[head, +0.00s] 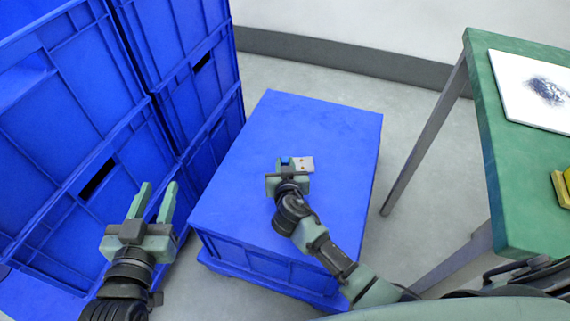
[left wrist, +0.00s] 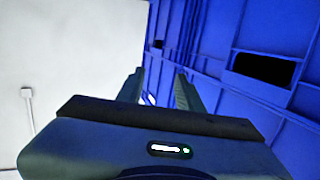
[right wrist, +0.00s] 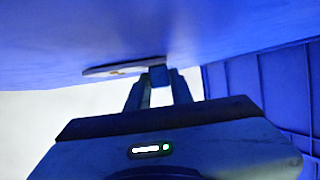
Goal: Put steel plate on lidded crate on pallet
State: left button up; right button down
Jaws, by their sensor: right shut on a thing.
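The steel plate (head: 303,163) is a small pale grey piece with reddish marks. It is at the tips of my right gripper (head: 287,162), over the blue lid of the lidded crate (head: 325,120). In the right wrist view the plate (right wrist: 105,71) shows as a thin strip close to the lid (right wrist: 230,45), beyond the fingers (right wrist: 157,85), which are shut on part of it. I cannot tell whether it touches the lid. My left gripper (head: 156,190) is open and empty, left of the crate; its spread fingers also show in the left wrist view (left wrist: 160,90).
Tall stacks of blue crates (head: 75,130) stand at the left, close to my left gripper. A pallet edge (head: 270,280) shows under the lidded crate. A green table (head: 500,180) at the right carries a white tray (head: 510,85) and a yellow item (head: 561,188). Floor is free behind the crate.

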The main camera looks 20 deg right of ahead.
pick_arm(q)
jog(key=shift+r, duration=0.25)
jog(key=shift+w+d+r+t, duration=0.1)
jog(key=shift+r+t, duration=0.2)
pick_arm(e)
jog(key=shift+f, duration=0.1)
pick_arm(q)
jog(key=shift+r, duration=0.1)
pick_arm(e)
jog(key=c, duration=1.2)
grip_release()
jog(key=shift+c, duration=0.2)
